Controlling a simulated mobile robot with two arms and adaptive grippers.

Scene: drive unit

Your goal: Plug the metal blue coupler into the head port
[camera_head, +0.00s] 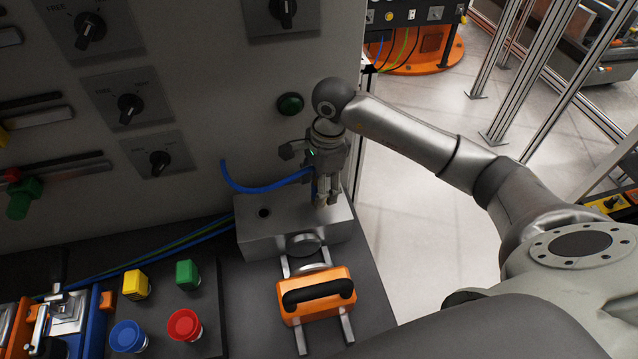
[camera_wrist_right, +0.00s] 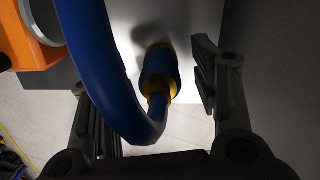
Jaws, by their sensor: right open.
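The blue coupler (camera_wrist_right: 158,72) has gold-coloured ends and is joined to a thick blue hose (camera_head: 265,188). In the right wrist view it stands between the spread fingers of my right gripper (camera_wrist_right: 148,88), with its far end against a bright metal surface. In the head view my right gripper (camera_head: 325,197) points down over the right part of a grey metal block (camera_head: 285,237) and mostly hides the coupler. A dark round hole (camera_head: 264,212) shows in the block's top, left of the gripper. I cannot tell which opening is the head port. My left gripper is out of view.
An orange clamp with a black handle (camera_head: 316,296) sits on rails in front of the block. Yellow, green, blue and red buttons (camera_head: 185,325) stand to the left. The grey panel (camera_head: 215,80) with knobs rises behind. Open floor (camera_head: 400,230) lies right of the bench.

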